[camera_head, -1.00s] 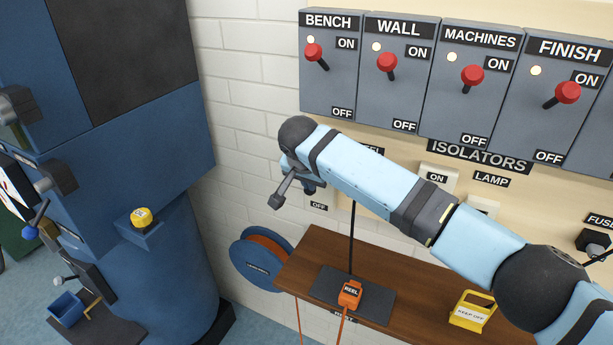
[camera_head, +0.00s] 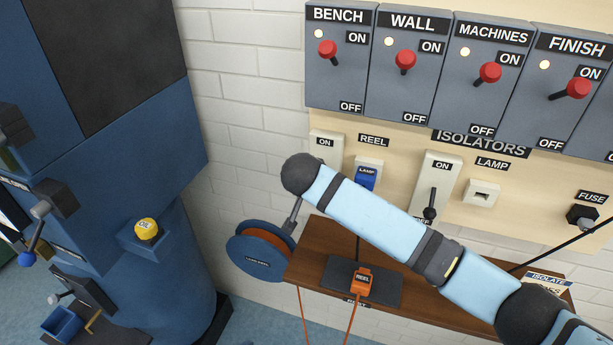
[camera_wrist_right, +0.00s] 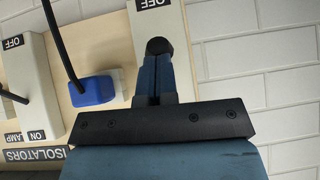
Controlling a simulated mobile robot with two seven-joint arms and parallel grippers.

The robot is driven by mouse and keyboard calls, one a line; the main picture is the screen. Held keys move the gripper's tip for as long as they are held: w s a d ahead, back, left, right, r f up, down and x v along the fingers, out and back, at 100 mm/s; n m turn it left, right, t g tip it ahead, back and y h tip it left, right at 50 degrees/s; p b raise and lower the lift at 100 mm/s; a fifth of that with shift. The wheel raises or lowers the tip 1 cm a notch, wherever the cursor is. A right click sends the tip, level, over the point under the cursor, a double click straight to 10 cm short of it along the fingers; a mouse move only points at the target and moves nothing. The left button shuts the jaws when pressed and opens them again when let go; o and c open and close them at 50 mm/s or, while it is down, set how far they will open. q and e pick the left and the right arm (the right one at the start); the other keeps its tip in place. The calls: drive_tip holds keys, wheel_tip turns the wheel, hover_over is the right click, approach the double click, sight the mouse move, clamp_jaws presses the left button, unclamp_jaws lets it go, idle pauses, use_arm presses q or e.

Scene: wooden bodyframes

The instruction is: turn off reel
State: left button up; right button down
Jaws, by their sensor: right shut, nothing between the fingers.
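The reel switch plate (camera_head: 325,148) shows its ON label near the REEL label (camera_head: 374,140) in the head view. My arm's rounded dark end covers its lower part. My right gripper (camera_head: 293,215) is mostly hidden behind that end. In the right wrist view my right gripper (camera_wrist_right: 159,50) is shut, over the plate (camera_wrist_right: 150,24) just beside its OFF label (camera_wrist_right: 150,4). A rounded black tip shows there; I cannot tell whether it is a fingertip or the lever knob. The reel lever's position is not clear. My left gripper is not in view.
A blue LAMP plug (camera_head: 366,178) and the lamp switch (camera_head: 432,195), lever down, are close by on the right. The orange REEL plug (camera_head: 361,282) rests on a dark mat on the wooden shelf (camera_head: 317,238). The blue cable reel (camera_head: 255,264) hangs at the shelf's left.

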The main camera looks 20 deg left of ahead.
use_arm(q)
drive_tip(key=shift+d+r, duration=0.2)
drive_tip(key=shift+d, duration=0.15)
use_arm(e)
drive_tip(key=shift+d+f, duration=0.2)
drive_tip(key=shift+f, duration=0.15)
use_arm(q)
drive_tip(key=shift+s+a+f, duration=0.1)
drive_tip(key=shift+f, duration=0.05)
use_arm(e)
drive_tip(key=v, duration=1.3)
drive_tip(key=shift+s+r, duration=0.15)
drive_tip(key=shift+s, duration=0.25)
